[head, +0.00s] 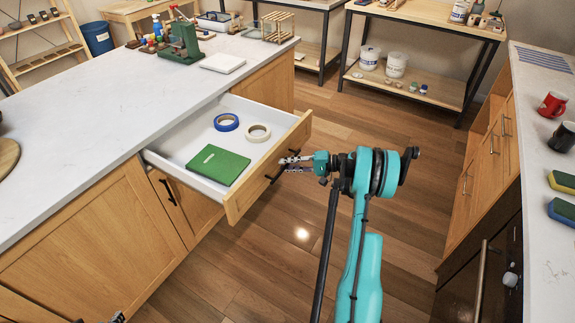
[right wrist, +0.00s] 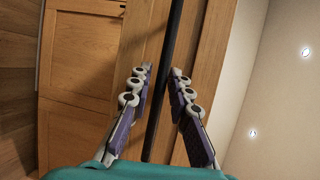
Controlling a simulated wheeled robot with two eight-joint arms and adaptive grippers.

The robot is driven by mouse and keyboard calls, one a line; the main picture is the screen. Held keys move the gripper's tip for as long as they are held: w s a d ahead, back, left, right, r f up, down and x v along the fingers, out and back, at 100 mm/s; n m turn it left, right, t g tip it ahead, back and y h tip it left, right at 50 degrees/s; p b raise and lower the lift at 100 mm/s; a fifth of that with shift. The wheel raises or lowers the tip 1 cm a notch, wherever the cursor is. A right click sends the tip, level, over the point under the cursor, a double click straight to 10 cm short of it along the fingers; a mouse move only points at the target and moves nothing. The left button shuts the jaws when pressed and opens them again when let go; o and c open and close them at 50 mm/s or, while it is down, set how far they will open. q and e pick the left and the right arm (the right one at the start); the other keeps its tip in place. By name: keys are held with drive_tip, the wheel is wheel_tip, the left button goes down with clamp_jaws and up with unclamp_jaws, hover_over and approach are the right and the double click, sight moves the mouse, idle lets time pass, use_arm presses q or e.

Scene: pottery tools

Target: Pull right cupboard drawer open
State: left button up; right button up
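The cupboard drawer (head: 258,183) in the island stands pulled out in the head view, its inside showing. Its front has a dark bar handle (head: 276,174). My right gripper (head: 288,163) is at the front, by the handle. In the right wrist view, the dark handle bar (right wrist: 162,105) runs between the two fingers of my right gripper (right wrist: 160,70). The fingers are apart, with some wood showing between the left finger and the bar. Small tips of my left gripper (head: 118,317) show at the bottom edge; most of it is hidden.
The drawer holds a blue tape roll (head: 226,122), a pale tape roll (head: 257,132) and a green book (head: 218,166). A white countertop (head: 100,110) lies above it. The wooden floor (head: 385,125) beyond my right arm is clear. A counter with mugs (head: 553,104) stands at right.

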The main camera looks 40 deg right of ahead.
drive_tip(key=v, duration=1.2)
drive_tip(key=shift+w+r, duration=0.1)
